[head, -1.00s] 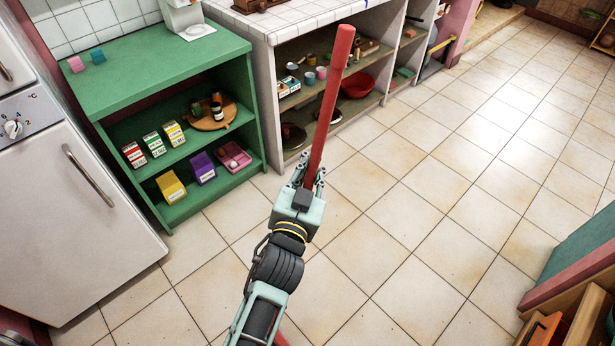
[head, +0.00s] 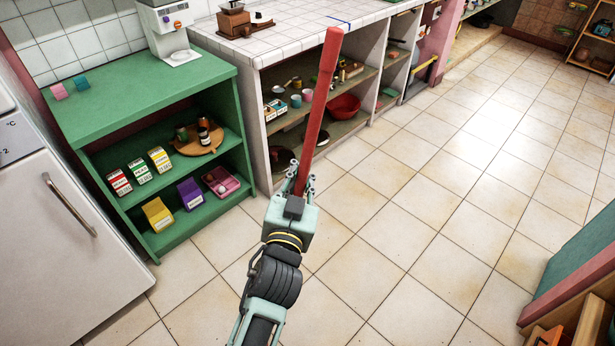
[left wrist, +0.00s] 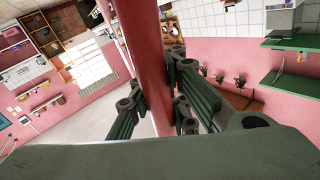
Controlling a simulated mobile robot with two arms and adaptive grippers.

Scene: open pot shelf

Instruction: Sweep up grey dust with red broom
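My left gripper (head: 299,186) is shut on the red broom's handle (head: 322,105). The handle rises above the gripper, leaning slightly to the right. In the left wrist view the red handle (left wrist: 150,60) stands between the gripper's fingers (left wrist: 156,108). The broom's head is not in view. My right gripper is not in view. I see no grey dust on the visible floor.
A green shelf (head: 150,100) with small boxes stands at the left beside a white oven (head: 60,230). A tiled counter (head: 290,40) holds a red bowl (head: 344,106) below. The tiled floor (head: 430,220) at the right is open. A wooden drawer unit (head: 575,305) stands at the lower right.

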